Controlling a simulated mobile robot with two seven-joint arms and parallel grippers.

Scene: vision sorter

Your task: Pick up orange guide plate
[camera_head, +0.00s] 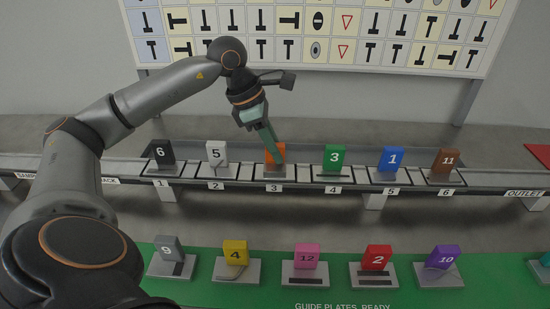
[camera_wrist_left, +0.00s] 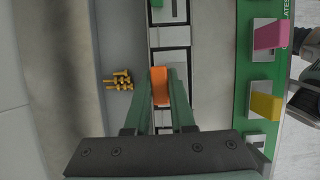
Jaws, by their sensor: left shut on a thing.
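The orange guide plate (camera_head: 275,152) stands at position 3 on the rail in the head view, partly hidden behind my gripper. My left gripper (camera_head: 271,148) reaches down onto it from above. In the left wrist view the orange plate (camera_wrist_left: 160,86) sits between the green fingers of my left gripper (camera_wrist_left: 161,90), which are shut on it. Its grey base (camera_head: 274,172) shows on the rail just below it. Whether the plate is lifted at all I cannot tell. My right gripper is not in view.
On the rail (camera_head: 480,182), black 6 (camera_head: 164,152) and white 5 (camera_head: 216,153) stand to the left, green 3 (camera_head: 334,156), blue 1 (camera_head: 392,158) and brown 11 (camera_head: 444,161) to the right. A green mat (camera_head: 210,292) in front holds several more plates. A symbol board (camera_head: 330,50) stands behind.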

